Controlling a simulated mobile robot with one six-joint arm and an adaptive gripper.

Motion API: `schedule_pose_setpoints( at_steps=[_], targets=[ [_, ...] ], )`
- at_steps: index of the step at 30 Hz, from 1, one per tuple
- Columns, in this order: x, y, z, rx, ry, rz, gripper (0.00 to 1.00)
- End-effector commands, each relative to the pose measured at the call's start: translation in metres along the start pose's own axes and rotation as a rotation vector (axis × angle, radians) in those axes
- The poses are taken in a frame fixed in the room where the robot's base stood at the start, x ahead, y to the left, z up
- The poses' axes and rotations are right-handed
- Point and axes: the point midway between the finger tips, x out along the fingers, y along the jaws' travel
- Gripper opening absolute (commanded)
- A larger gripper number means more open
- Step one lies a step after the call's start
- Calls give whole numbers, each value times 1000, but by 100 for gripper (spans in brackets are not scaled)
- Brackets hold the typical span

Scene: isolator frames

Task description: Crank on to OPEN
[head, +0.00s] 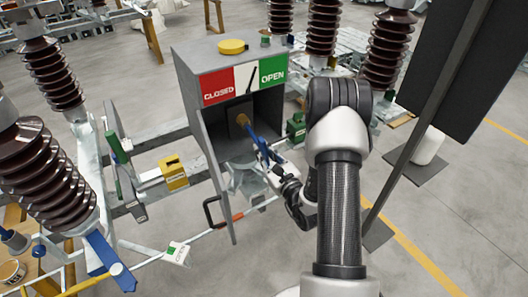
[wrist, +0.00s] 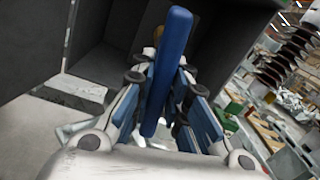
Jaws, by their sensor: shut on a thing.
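The crank is a blue bar (head: 256,143) on a brass-coloured hub (head: 242,118) inside an open grey box (head: 184,86). It slants down and right, out of the box opening. The box carries a red CLOSED plate (head: 218,87) and a green OPEN plate (head: 272,71). A dark pointer (head: 251,78) stands near the border between them, leaning right at the top. My gripper (head: 274,164) is at the crank's outer end. In the wrist view the blue bar (wrist: 172,50) runs between the fingers of my gripper (wrist: 160,100), which are shut on it. The hub is mostly hidden there.
A yellow block (head: 174,174) and brown insulators (head: 48,172) stand left. A dark panel (head: 455,70) is at the right. A yellow lid (head: 232,46) sits on the box.

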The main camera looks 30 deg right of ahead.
Motion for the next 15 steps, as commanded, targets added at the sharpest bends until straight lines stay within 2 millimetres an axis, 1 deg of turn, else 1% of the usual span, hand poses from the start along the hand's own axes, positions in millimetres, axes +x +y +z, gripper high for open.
schedule_pose_setpoints(
  at_steps=[13, 15],
  targets=[
    [0, 2, 0, 1, 2, 5, 0],
    [0, 2, 0, 25, 3, 5, 0]
  ],
)
